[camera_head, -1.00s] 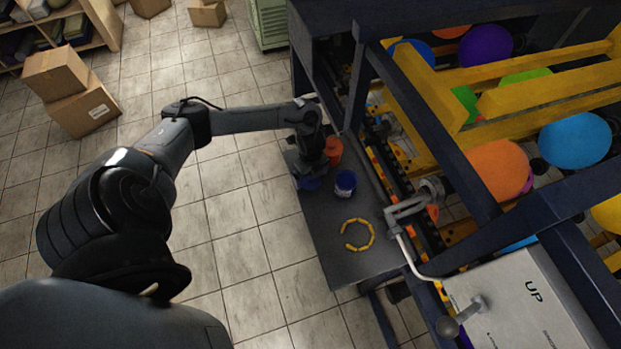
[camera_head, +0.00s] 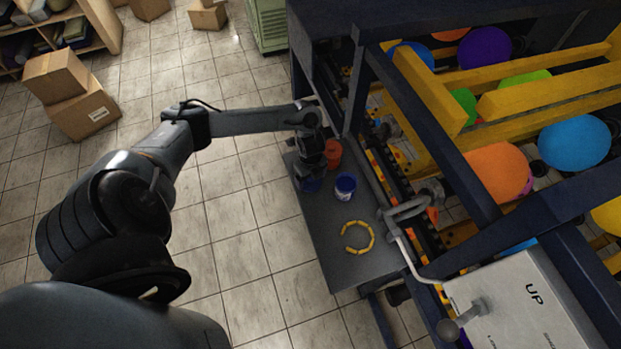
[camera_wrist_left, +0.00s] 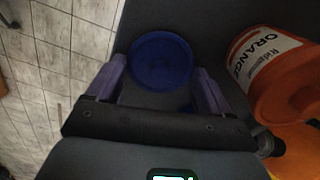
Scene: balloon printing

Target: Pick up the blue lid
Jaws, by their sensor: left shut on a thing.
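The blue lid (camera_head: 311,186) is at the left side of the grey side table, mostly hidden under my left gripper (camera_head: 312,175) in the head view. In the left wrist view the round, dark blue lid (camera_wrist_left: 162,60) sits between the two fingertips. My left gripper, also in the left wrist view (camera_wrist_left: 160,80), is shut on the lid. Whether the lid touches the table is hard to tell. My right gripper is not in view.
A blue paint can (camera_head: 345,188) stands right of the gripper. An orange can (camera_head: 333,153), labelled ORANGE in the wrist view (camera_wrist_left: 270,65), stands close behind. A yellow segmented ring (camera_head: 357,238) lies on the table (camera_head: 335,265). The balloon machine's dark frame (camera_head: 425,125) borders the right.

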